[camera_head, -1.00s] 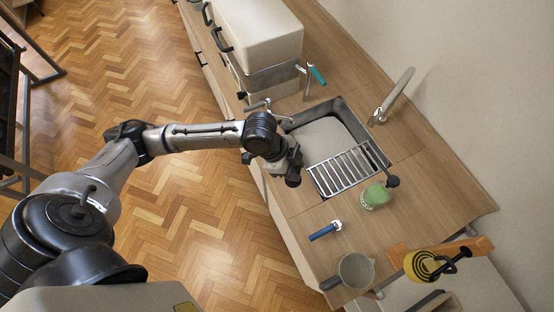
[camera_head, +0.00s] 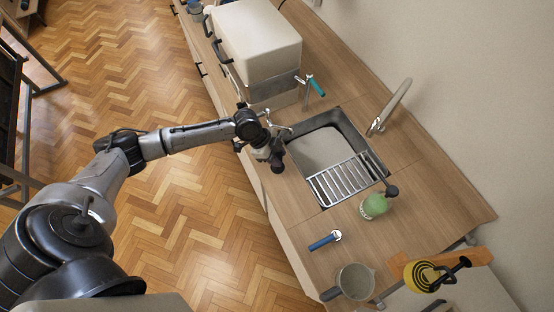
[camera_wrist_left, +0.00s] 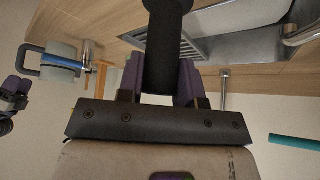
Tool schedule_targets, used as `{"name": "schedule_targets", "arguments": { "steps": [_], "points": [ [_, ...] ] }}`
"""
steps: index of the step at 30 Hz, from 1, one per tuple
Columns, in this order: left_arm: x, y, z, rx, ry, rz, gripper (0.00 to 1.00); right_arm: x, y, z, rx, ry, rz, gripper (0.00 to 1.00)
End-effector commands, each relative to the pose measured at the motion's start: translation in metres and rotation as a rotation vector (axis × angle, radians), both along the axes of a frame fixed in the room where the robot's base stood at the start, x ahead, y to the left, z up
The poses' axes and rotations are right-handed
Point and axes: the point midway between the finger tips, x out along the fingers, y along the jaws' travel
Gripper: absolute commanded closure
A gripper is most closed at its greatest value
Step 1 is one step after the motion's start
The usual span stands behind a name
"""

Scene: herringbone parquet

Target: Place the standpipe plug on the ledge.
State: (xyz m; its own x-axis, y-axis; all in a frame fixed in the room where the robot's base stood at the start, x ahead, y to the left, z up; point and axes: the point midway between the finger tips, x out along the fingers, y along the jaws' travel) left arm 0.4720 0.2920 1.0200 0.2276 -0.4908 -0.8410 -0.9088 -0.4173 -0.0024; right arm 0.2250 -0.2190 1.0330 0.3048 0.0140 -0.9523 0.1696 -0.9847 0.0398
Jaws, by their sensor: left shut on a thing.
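My left gripper (camera_head: 268,153) is over the front edge of the counter, left of the sink (camera_head: 303,147). It is shut on a dark cylinder (camera_wrist_left: 164,45), which seems to be the standpipe plug. In the left wrist view the cylinder stands between the purple fingers (camera_wrist_left: 160,85) and its far end runs out of the picture. In the head view the dark plug (camera_head: 277,161) shows beside the gripper, apart from the sink. Which surface is the ledge, I cannot tell for certain.
A wire rack (camera_head: 345,181) spans the sink's near end, beside a green cup (camera_head: 374,206). A tap (camera_head: 388,108) rises behind. A large white box (camera_head: 257,45) and a teal-handled fixture (camera_head: 316,85) stand beyond.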

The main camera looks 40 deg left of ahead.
Motion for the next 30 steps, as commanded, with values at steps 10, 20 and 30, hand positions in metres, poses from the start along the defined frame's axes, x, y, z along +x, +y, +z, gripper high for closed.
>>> {"name": "schedule_targets", "arguments": {
  "steps": [10, 20, 30],
  "points": [
    [-0.001, 0.000, -0.030, 0.001, 0.001, -0.001, 0.90, 0.000, 0.001, 0.004, 0.004, 0.000, -0.003, 0.37],
    [-0.001, 0.000, -0.033, 0.001, 0.001, -0.001, 0.90, 0.001, 0.003, 0.001, 0.011, -0.001, -0.008, 0.37],
    [-0.001, 0.000, -0.034, 0.001, 0.001, -0.001, 0.42, 0.001, 0.003, 0.001, 0.011, -0.001, -0.007, 0.37]
  ]
}}
